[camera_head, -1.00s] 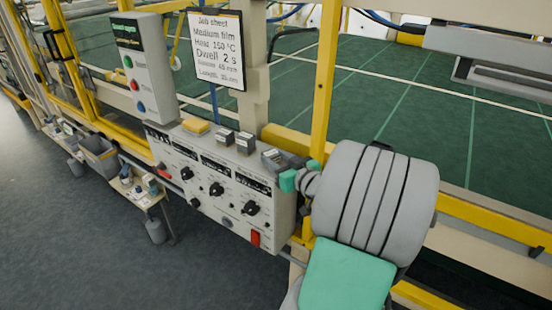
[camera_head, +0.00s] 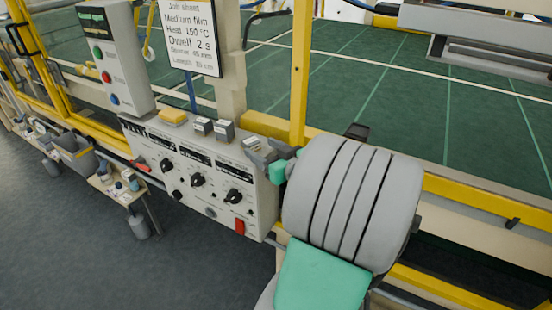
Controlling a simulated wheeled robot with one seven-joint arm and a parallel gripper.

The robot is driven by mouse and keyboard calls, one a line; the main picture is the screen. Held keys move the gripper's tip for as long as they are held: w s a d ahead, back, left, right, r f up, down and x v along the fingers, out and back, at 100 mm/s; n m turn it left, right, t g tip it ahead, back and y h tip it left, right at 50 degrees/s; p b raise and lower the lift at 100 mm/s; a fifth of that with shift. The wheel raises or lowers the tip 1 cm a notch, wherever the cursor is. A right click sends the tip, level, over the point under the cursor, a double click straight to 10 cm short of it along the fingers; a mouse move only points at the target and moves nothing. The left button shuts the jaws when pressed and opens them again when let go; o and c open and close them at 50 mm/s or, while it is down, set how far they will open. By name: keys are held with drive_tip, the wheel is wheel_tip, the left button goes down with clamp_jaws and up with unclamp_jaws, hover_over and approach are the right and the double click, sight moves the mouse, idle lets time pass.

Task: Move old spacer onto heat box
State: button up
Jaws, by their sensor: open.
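The heat box (camera_head: 186,205) appears to be the long cream panel with black knobs, dials and a red switch, below the job sheet. Two small grey blocks, one (camera_head: 202,126) left of the other (camera_head: 224,131), stand on its top. A third small grey shape (camera_head: 251,143) is at its right end. I cannot tell which, if any, is the old spacer. My gripper (camera_head: 264,153) seems to be the dark grey part at the box's right end, beside that third shape. It is open, partly hidden by my arm; I cannot tell whether it touches anything.
A yellow block (camera_head: 173,117) lies on the box's top left. A button panel (camera_head: 112,60) and the job sheet (camera_head: 187,38) rise behind. A yellow post (camera_head: 301,75) stands behind my arm. A small side table (camera_head: 117,187) with bins is at left; floor in front is clear.

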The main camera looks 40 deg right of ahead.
drive_tip(key=s+r+b, duration=0.1)
drive_tip(key=s, duration=0.7)
drive_tip(key=shift+s+a, duration=0.15)
drive_tip(key=shift+a, duration=0.1)
